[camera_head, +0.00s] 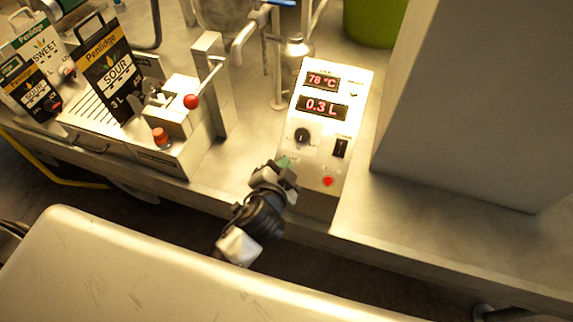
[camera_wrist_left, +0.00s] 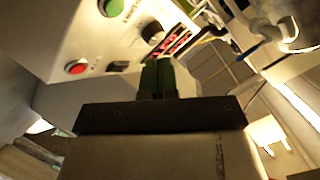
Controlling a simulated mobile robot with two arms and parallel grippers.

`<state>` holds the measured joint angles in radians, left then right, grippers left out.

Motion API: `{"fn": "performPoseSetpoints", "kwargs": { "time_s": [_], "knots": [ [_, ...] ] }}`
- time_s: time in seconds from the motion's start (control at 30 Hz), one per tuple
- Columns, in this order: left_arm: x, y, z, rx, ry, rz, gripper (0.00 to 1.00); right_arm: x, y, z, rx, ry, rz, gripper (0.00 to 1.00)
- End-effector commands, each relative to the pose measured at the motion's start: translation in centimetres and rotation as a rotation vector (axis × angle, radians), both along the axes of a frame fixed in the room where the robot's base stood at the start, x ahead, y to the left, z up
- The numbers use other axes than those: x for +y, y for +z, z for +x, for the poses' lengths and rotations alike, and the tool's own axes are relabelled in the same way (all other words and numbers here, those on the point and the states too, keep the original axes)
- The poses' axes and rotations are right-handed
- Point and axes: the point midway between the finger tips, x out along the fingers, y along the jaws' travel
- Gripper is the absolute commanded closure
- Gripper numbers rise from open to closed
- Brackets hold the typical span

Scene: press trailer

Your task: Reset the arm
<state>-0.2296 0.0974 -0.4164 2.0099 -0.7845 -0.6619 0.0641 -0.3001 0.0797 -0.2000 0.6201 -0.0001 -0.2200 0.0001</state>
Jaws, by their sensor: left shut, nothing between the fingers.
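My left gripper (camera_head: 284,165) is at the lower left edge of the white control box, with its dark arm reaching up from below. In the left wrist view its green-tipped fingers (camera_wrist_left: 157,78) are together with nothing between them. The control box (camera_head: 330,130) has red displays reading 78 °C and 0.3 L. It carries a black knob (camera_head: 302,136), a black switch (camera_head: 340,148) and a red button (camera_head: 328,181). I cannot tell whether the fingers touch the box. My right gripper is not seen.
Left on the metal counter (camera_head: 440,225) stands a filling device with a red ball lever (camera_head: 191,101) and an orange-red knob (camera_head: 160,136). Penlidge cartons (camera_head: 106,65) stand beside it. A large grey block (camera_head: 470,110) is at right, a green bucket (camera_head: 374,22) behind. A pale surface (camera_head: 130,275) lies in front.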

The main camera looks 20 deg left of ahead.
Motion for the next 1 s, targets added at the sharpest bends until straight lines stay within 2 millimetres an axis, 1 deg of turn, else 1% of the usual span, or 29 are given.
{"fn": "performPoseSetpoints", "kwargs": {
  "time_s": [0.67,0.77,0.87,0.97,1.0],
  "knots": [
    [0.0,-0.1,0.0,-0.001,0.0,-0.001,1.0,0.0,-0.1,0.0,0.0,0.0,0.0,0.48],
    [0.4,-0.3,-0.3,0.021,0.017,-0.016,1.0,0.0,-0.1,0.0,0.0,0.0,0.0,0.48],
    [2.2,-1.0,-1.8,0.111,0.09,-0.073,1.0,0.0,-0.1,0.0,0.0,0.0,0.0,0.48],
    [4.7,-2.2,-4.8,0.271,0.195,-0.17,1.0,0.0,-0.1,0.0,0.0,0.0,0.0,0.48],
    [5.5,-2.7,-6.1,0.338,0.231,-0.208,1.0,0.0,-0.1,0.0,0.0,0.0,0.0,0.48]
  ]
}}
